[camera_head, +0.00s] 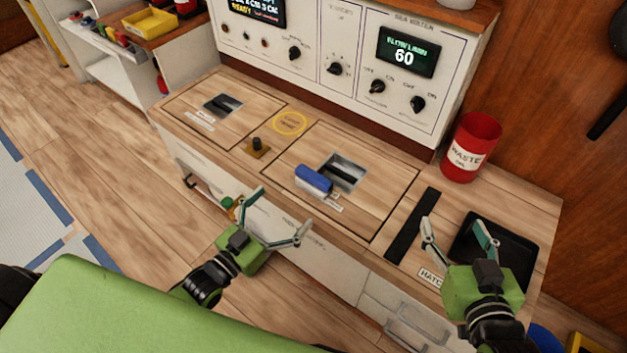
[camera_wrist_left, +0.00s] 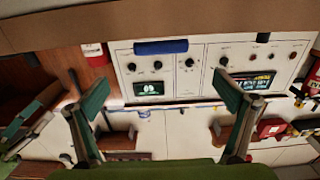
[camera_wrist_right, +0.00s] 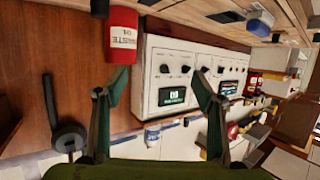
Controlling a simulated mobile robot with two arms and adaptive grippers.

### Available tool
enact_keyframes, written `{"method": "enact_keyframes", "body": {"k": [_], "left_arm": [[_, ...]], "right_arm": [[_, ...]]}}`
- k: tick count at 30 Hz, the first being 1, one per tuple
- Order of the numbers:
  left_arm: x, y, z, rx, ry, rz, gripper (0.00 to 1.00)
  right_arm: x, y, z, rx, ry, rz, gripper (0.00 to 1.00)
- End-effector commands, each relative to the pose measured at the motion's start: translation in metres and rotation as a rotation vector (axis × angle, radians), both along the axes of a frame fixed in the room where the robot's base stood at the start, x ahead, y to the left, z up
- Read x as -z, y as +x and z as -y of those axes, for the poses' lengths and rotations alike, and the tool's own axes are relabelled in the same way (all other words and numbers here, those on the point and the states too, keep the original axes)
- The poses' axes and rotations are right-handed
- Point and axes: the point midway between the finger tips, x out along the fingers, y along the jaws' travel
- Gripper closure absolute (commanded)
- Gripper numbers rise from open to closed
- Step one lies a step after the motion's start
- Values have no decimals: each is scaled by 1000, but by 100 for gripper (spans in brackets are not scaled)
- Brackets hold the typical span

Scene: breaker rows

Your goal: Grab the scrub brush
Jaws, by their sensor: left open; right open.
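The scrub brush appears to be the blue block-shaped object (camera_head: 314,179) lying on the wooden counter, beside a recessed metal slot. It also shows as a blue bar in the left wrist view (camera_wrist_left: 160,46) and near the top right of the right wrist view (camera_wrist_right: 260,24). Its bristles are hard to make out. My left gripper (camera_head: 284,208) is open and empty, in front of the counter, just nearer to me than the brush and apart from it. My right gripper (camera_head: 452,228) is open and empty over the counter's right end, near a black tray.
A red waste oil can (camera_head: 471,147) stands at the counter's back right. The black tray (camera_head: 525,258) and a black strip (camera_head: 412,227) lie at the right. A white control panel (camera_head: 345,70) stands behind.

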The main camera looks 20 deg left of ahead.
Motion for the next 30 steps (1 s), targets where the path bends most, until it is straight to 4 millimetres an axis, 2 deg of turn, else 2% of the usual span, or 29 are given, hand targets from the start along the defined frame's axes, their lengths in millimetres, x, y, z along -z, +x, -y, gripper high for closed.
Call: {"method": "enact_keyframes", "body": {"k": [6, 12, 22, 30], "left_arm": [[1, 37, 13, 0, 0, 4, 4], [1, 61, 22, 0, 0, 1, 4], [2, 75, 27, 0, 1, 0, 4], [6, 96, 32, 0, 0, 0, 4]], "right_arm": [[-39, 15, -9, -13, 48, 198, 38], [-74, 19, -15, -23, 88, 351, 38], [-100, 18, -18, -30, 119, 469, 38], [-151, 6, -22, -43, 184, 713, 38]]}}
